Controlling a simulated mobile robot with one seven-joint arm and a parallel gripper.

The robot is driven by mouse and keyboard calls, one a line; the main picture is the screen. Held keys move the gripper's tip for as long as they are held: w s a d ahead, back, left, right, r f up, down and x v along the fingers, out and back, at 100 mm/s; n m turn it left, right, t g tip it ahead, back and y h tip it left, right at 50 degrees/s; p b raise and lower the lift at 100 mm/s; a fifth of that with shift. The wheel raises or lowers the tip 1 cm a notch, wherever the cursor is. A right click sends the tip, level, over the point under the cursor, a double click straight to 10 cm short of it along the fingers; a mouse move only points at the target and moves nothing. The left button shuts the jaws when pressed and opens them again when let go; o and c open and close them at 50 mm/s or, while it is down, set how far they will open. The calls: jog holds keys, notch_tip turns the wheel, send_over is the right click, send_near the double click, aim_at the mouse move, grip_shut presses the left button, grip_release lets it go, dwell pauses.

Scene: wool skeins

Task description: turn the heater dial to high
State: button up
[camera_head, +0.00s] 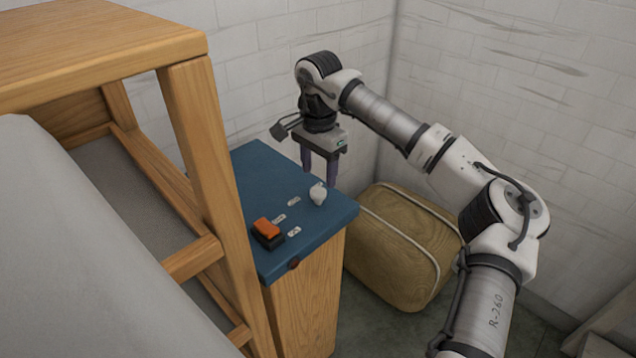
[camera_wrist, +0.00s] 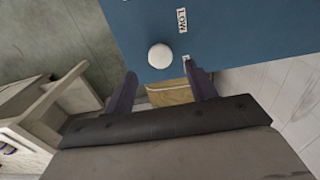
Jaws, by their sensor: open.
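The heater dial (camera_head: 318,194) is a small white knob on the blue top (camera_head: 262,172) of a wooden cabinet, near its right edge. In the wrist view the dial (camera_wrist: 160,56) looks round, and I cannot make out which way it points. A label reading LOW (camera_wrist: 182,20) lies near it, and a smaller white mark sits closer to the dial. My gripper (camera_head: 320,178) points down just above and behind the dial. In the wrist view my gripper (camera_wrist: 163,84) has its two dark fingers apart, with nothing between them; the dial is just beyond the tips.
An orange rocker switch (camera_head: 267,230) sits on the blue top's front part, with several small white labels (camera_head: 293,202) around. A wooden frame (camera_head: 205,150) with grey cloth stands close on the left. A tan strapped bale (camera_head: 400,250) is on the floor to the right.

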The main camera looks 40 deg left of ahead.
aim_at(318, 191)
jog(key=shift+f+p, duration=0.4)
jog(key=shift+f, duration=2.25)
jog(key=c, duration=1)
